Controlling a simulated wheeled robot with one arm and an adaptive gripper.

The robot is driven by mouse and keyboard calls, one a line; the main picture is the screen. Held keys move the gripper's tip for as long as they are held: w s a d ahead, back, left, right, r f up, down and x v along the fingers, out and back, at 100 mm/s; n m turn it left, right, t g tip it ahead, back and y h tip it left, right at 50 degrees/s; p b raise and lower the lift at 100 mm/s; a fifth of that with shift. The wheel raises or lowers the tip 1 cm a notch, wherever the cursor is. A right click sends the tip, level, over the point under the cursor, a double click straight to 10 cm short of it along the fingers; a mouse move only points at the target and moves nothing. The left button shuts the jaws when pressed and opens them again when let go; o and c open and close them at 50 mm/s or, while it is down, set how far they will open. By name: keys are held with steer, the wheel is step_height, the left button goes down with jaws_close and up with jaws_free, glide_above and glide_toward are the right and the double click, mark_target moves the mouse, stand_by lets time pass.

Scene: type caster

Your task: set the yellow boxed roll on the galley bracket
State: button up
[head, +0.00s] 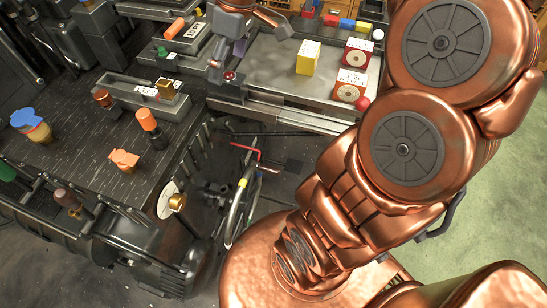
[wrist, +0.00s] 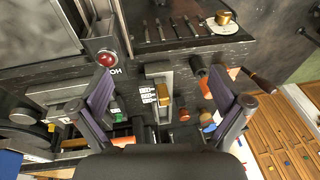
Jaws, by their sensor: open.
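The yellow boxed roll (head: 306,60) is an upright yellow box with a white label on top. It stands on a grey metal surface (head: 270,65) at the upper middle of the head view; I do not make it out in the wrist view. My gripper (head: 248,50) is open and empty, left of the yellow box and apart from it. In the wrist view its two purple-padded fingers (wrist: 168,85) are spread wide. A labelled grey bracket (head: 125,91) with a brass block stands at left on the dark bench, also in the wrist view (wrist: 155,72). I cannot tell whether it is the galley bracket.
An orange-topped cylinder (head: 147,120) and other small parts stand on the dark bench (head: 75,145). A red knob (wrist: 105,58) is near my left finger.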

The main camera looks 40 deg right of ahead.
steer(key=s+a+f+m+g+h, duration=0.1)
steer(key=s+f+m, duration=0.1)
steer(key=s, duration=0.5)
steer(key=s+a+f+m+g, duration=0.1)
steer(key=s+a+f+m, duration=0.1)
steer(key=s+f, duration=0.2)
steer(key=s+a+f+m+h, duration=0.1)
steer(key=s+a+f+m, duration=0.1)
steer(key=s, duration=0.8)
steer(key=shift+s+f+m+g+h, duration=0.2)
steer(key=shift+f+m+g+h, duration=0.15)
steer(key=shift+f, duration=0.45)
steer(key=shift+r, duration=0.1)
